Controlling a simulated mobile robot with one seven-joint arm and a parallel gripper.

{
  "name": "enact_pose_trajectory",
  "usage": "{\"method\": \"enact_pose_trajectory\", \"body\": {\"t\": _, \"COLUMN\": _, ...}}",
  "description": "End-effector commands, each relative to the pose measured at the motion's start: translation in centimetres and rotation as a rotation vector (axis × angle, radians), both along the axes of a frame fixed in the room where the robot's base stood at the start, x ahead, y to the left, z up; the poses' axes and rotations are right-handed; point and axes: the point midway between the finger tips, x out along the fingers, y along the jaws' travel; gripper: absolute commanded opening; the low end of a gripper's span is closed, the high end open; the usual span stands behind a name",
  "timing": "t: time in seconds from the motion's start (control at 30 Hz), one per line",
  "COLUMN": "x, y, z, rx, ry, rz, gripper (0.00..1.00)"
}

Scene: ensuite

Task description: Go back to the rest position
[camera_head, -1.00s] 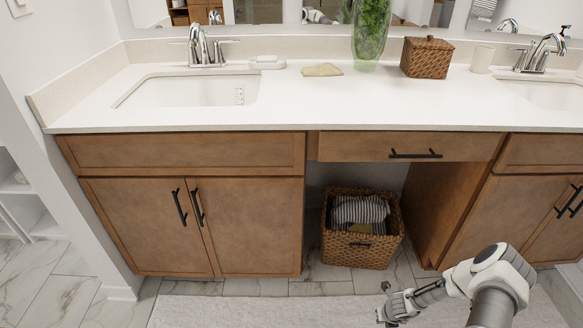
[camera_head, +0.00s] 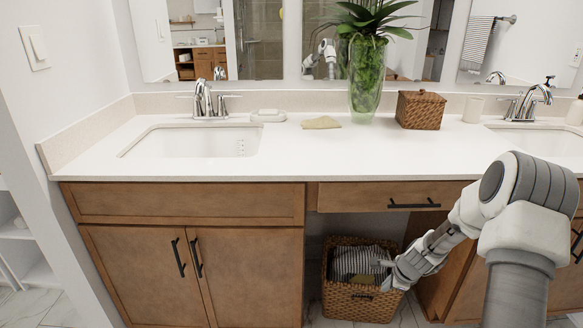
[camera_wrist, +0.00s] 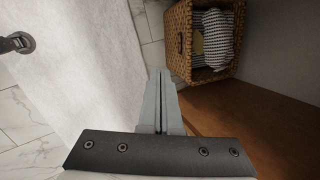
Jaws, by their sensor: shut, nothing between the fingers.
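My gripper (camera_head: 388,276) is in front of the wicker basket's right side in the head view, and hides part of it. In the wrist view my gripper (camera_wrist: 161,76) has its two fingers together with nothing between them. The wicker basket (camera_head: 352,304) stands on the floor in the open space under the counter and holds striped cloth (camera_head: 352,261). The basket (camera_wrist: 181,42) also shows in the wrist view, beyond the fingertips and apart from them. My arm reaches in from the lower right of the head view.
The counter (camera_head: 290,152) has a sink (camera_head: 190,142) at left and another at right. A pale rug (camera_wrist: 75,75) covers floor in the wrist view.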

Motion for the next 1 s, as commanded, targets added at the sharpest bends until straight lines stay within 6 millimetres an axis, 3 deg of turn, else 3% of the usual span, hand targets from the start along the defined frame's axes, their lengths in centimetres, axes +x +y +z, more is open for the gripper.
{"method": "enact_pose_trajectory", "body": {"t": 0.03, "x": 0.1, "y": 0.8, "z": 2.5, "rx": -0.034, "ry": -0.015, "rz": 0.074, "gripper": 0.00}}
{"method": "enact_pose_trajectory", "body": {"t": 0.1, "x": -0.2, "y": 1.7, "z": 5.4, "rx": -0.074, "ry": -0.027, "rz": 0.169, "gripper": 0.00}}
{"method": "enact_pose_trajectory", "body": {"t": 0.27, "x": -1.6, "y": 4.0, "z": 11.5, "rx": -0.171, "ry": -0.051, "rz": 0.384, "gripper": 0.00}}
{"method": "enact_pose_trajectory", "body": {"t": 0.5, "x": -5.3, "y": 7.2, "z": 19.7, "rx": -0.319, "ry": -0.080, "rz": 0.682, "gripper": 0.00}}
{"method": "enact_pose_trajectory", "body": {"t": 0.8, "x": -12.2, "y": 10.7, "z": 27.6, "rx": -0.504, "ry": -0.105, "rz": 1.024, "gripper": 0.00}}
{"method": "enact_pose_trajectory", "body": {"t": 1.0, "x": -17.8, "y": 12.2, "z": 31.2, "rx": -0.624, "ry": -0.118, "rz": 1.231, "gripper": 0.00}}
